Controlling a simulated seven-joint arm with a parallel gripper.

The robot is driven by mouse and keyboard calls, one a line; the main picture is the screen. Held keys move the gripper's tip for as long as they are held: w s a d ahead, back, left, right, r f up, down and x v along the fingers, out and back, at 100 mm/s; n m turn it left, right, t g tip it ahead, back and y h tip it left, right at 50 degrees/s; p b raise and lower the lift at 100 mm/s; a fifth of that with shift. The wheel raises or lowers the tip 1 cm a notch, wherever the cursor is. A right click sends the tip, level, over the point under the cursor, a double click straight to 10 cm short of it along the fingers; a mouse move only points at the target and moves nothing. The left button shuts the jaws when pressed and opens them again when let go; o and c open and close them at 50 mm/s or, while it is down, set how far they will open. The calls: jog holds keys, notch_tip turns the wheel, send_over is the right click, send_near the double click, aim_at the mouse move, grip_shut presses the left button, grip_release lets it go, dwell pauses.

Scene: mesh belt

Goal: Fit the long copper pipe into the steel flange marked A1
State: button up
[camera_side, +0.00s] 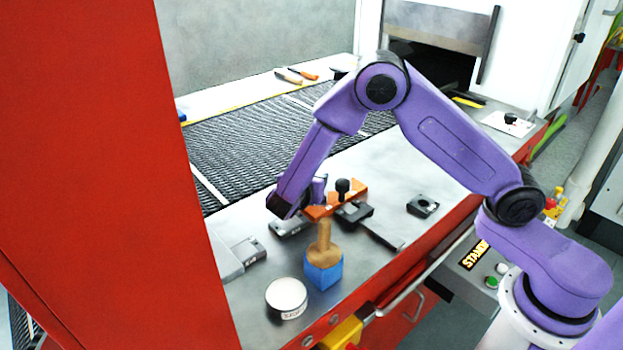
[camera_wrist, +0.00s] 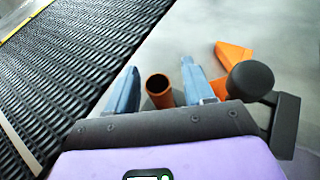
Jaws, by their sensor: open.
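My gripper (camera_side: 284,204) is low over the steel table, with its fingers pointing down. In the wrist view my gripper (camera_wrist: 160,68) is open, one blue-grey finger on each side of a copper pipe (camera_wrist: 158,84). The pipe's round open end faces the camera; I see no clear grip on it. In the side view the pipe is not discernible, likely hidden by the gripper. Grey steel blocks with small labels, one near the gripper (camera_side: 290,226) and one at the table's left (camera_side: 247,250), sit on the table. Their labels are too small to read, so I cannot tell which is A1.
An orange bar (camera_side: 322,209) with a black knob (camera_side: 342,187) lies right beside the gripper. A dark bracket (camera_side: 354,212), a small dark block (camera_side: 423,205), a wooden-handled blue block (camera_side: 323,272) and a white-topped tin (camera_side: 287,293) stand around. The mesh belt (camera_side: 235,140) runs behind.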

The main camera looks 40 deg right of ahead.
jog(key=v, duration=1.1)
jog(key=shift+a, duration=0.2)
jog(key=s+d+r+m+g+y, duration=0.1)
jog(key=s+d+m+g+y, duration=0.1)
jog(key=s, duration=0.8)
jog(key=s+d+r+m+g+y, duration=0.2)
jog(key=s+d+m+y, duration=0.3)
jog(key=s, duration=0.4)
jog(key=s+d+r+m+g+y, duration=0.1)
jog(key=s+d+m+g+y, duration=0.2)
jog(key=s, duration=0.7)
jog(key=shift+s+d+r+m+y, duration=0.2)
jog(key=shift+s+d+m+y, duration=0.1)
jog(key=shift+d+m+y, duration=0.65)
